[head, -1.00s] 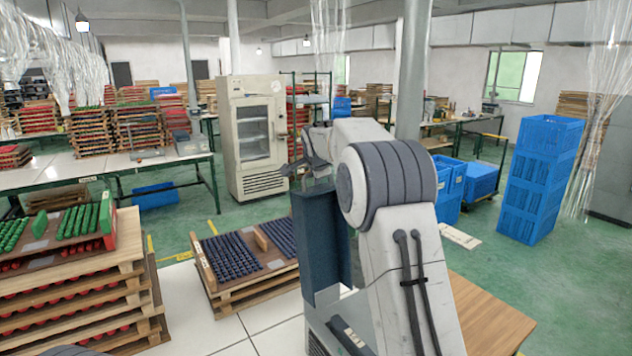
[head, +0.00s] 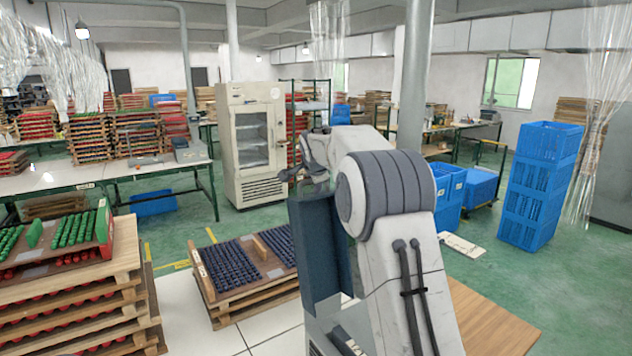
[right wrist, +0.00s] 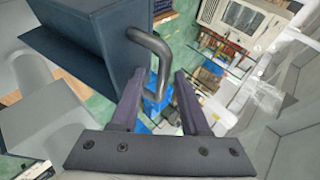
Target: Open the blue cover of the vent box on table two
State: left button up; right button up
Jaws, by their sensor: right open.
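The dark blue cover (head: 320,245) stands as a tall panel on the grey vent box (head: 323,330) in the middle of the head view. My right arm hides much of the box. My right gripper (head: 305,178) is at the cover's top edge. In the right wrist view the cover (right wrist: 85,40) fills the upper left, with a bent dark handle (right wrist: 150,47) on its side. The right gripper (right wrist: 160,90) is open, and the handle shows between its fingers. I cannot tell whether they touch. My left gripper is not in view.
A stack of wooden trays (head: 85,308) with red and green pieces stands at the left. A tray of dark blue pieces (head: 228,270) sits on pallets beside the box. A wooden tabletop (head: 495,320) lies at the right. Blue crates (head: 540,185) stand on the floor.

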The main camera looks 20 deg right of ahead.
jog(key=shift+s+a+r+b, duration=0.15)
jog(key=shift+s+r+b, duration=0.1)
jog(key=shift+s+b, duration=0.15)
jog(key=b+v, duration=0.3)
jog(key=v, duration=0.6)
jog(key=shift+r+b, duration=0.2)
jog(key=shift+b, duration=0.15)
jog(key=shift+s+a, duration=0.1)
